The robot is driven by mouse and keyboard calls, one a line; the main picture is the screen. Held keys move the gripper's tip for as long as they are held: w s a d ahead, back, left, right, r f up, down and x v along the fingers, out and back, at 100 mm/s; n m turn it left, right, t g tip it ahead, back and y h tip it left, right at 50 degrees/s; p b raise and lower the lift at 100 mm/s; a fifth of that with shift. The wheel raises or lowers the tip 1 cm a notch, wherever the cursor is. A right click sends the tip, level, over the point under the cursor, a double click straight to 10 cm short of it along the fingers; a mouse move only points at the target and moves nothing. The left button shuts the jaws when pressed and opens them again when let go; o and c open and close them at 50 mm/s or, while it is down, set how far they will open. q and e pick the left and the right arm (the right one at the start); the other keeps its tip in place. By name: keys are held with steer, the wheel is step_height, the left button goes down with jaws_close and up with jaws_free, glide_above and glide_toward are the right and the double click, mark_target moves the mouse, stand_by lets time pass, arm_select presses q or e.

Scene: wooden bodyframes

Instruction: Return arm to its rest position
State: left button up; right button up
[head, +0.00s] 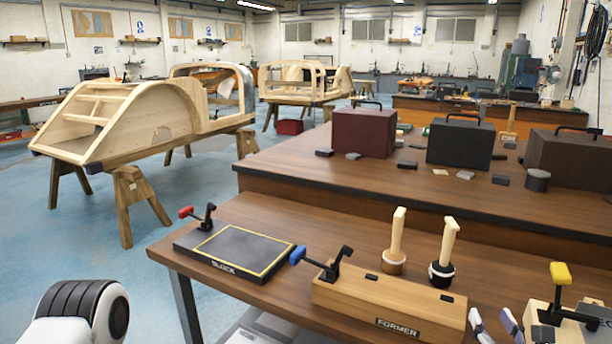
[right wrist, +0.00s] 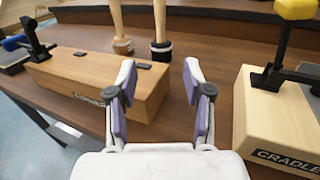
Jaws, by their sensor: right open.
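My right gripper (head: 494,322) shows at the lower right of the head view, above the front workbench (head: 225,211). In the right wrist view the same gripper (right wrist: 160,75) has its two purple-lined fingers spread, with nothing between them. It is between the wooden FORMER block (right wrist: 95,80) on the left and the wooden CRADLE block (right wrist: 275,120) on the right, apart from both as far as I can tell. A white and black part of my own body shows at the lower left of the head view. My left gripper is not in view.
The black BLOCK plate (head: 235,250) with a red-handled clamp lies at the bench's left. Two mallets (head: 396,240) (head: 442,262) stand handle up behind the FORMER block. A yellow-handled clamp (head: 560,280) rises at right. Toolboxes (head: 363,133) stand on the raised shelf. Wooden bodyframes (head: 150,118) stand beyond.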

steer(key=s+a+f+n+g+y+p, duration=0.1)
steer(key=s+a+f+n+g, duration=0.3)
steer(key=f, duration=0.3)
steer(key=s+a+f+n+g+y+p, duration=0.25)
steer(key=a+f+n, duration=0.2)
steer(key=f, duration=0.25)
steer(key=s+a+f+n+g+y+p, duration=0.1)
steer(key=s+a+f+n+g, duration=0.25)
steer(key=f+n, duration=0.3)
steer(key=s+f+n+g+h, duration=0.1)
steer(key=s+f+n+g, duration=0.2)
steer(key=s+n, duration=0.4)
steer(key=s+f+n+g, duration=0.4)
steer(key=s+n, duration=0.4)
steer(key=n, duration=0.6)
steer(key=shift+s+a+f+g+h, duration=0.15)
steer(key=shift+s+g+h, duration=0.15)
steer(key=shift+g, duration=0.2)
